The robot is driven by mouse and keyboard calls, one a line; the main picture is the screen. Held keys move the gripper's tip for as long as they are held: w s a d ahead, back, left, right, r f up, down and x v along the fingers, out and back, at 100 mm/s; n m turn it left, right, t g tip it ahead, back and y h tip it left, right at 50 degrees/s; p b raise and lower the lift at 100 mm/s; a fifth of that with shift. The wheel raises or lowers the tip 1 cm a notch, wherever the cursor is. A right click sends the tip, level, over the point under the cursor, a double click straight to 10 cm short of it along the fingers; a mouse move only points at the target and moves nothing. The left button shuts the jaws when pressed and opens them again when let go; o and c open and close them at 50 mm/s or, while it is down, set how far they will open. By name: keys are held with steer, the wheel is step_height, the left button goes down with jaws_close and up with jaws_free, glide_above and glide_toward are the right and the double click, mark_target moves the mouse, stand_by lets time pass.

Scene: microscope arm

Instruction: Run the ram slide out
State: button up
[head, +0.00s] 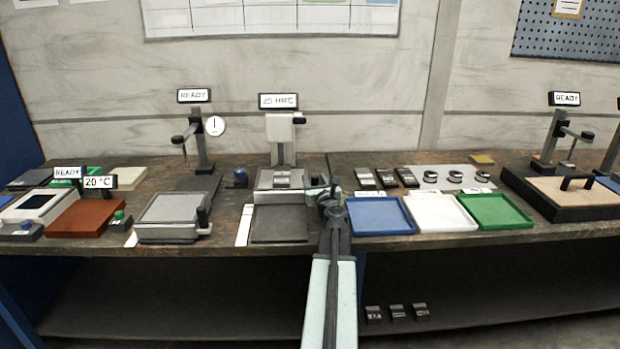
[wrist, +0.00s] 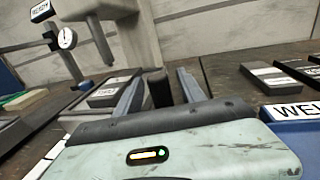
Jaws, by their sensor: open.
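The ram slide (head: 264,184) is a grey platform under the head of the HRC tester (head: 280,140), and a small labelled block (head: 283,178) rests on it. A dark bare plate (head: 280,223) lies in front of the slide. My gripper (head: 331,192) is at the slide's right side. In the wrist view my gripper (wrist: 160,84) has its fingers spread. A dark upright handle (wrist: 159,90) shows between them, apparently on the slide's right edge; I cannot tell whether either finger touches it. The labelled block (wrist: 108,92) is left of the fingers.
Blue (head: 380,231), white (head: 440,228) and green (head: 495,225) trays stand right of my arm, the blue one close by. Several labelled blocks lie behind them. A dial-gauge stand (head: 200,140) and grey plate (head: 172,212) are to the left. The bench's front edge lies below.

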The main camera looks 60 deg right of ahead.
steer(key=x, duration=0.2)
steer(key=shift+w+d, duration=0.2)
steer(key=shift+w, duration=0.1)
jaws_close()
steer(key=shift+s, duration=0.1)
stand_by(0.9)
